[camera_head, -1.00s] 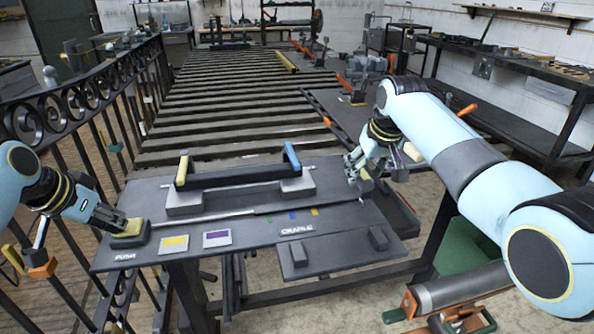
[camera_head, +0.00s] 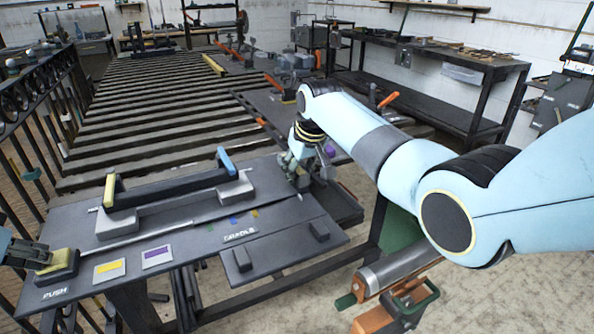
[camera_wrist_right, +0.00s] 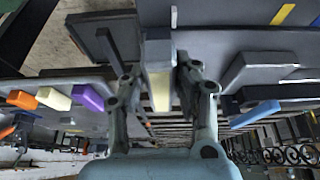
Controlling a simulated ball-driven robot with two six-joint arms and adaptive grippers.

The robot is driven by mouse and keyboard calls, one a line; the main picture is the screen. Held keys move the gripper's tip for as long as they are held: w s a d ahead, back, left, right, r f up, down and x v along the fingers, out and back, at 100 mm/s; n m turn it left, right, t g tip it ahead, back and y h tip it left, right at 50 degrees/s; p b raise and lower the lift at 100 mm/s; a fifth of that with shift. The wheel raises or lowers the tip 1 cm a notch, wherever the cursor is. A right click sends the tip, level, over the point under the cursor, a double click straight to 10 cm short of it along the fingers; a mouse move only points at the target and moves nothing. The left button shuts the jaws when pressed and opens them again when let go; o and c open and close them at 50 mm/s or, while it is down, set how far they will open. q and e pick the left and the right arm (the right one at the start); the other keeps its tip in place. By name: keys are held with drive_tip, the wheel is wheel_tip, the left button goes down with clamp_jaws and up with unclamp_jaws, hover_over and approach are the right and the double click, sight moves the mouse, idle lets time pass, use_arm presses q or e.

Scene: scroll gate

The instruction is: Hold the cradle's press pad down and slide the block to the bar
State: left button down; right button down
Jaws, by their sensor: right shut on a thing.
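The yellow press pad (camera_head: 58,262) on its dark base is at the table's left corner, by the word PUSH. My left gripper (camera_head: 42,258) touches its top, fingers together, cut by the left edge. A long dark bar (camera_head: 170,190) with a yellow left end and blue right end rests on two grey supports of the cradle (camera_head: 118,220). My right gripper (camera_head: 297,172) is low at the table's right end. In the right wrist view, my right gripper (camera_wrist_right: 160,80) is shut on a grey block (camera_wrist_right: 158,52) with a cream face. The head view hides most of this block.
Yellow (camera_head: 109,269) and purple (camera_head: 157,256) cards lie on the table front. A thin rod (camera_head: 150,236) runs along the top. The wrist view shows orange (camera_wrist_right: 22,99), cream (camera_wrist_right: 53,98) and purple (camera_wrist_right: 87,97) pieces at left. Slatted rollers (camera_head: 170,110) lie behind.

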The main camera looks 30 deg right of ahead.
use_arm(q)
drive_tip(key=shift+s+f, duration=0.1)
drive_tip(key=shift+f, duration=0.05)
use_arm(e)
drive_tip(key=a, duration=1.1)
drive_tip(key=shift+a, duration=0.2)
drive_tip(key=c, duration=1)
unclamp_jaws()
drive_tip(key=v, duration=1.2)
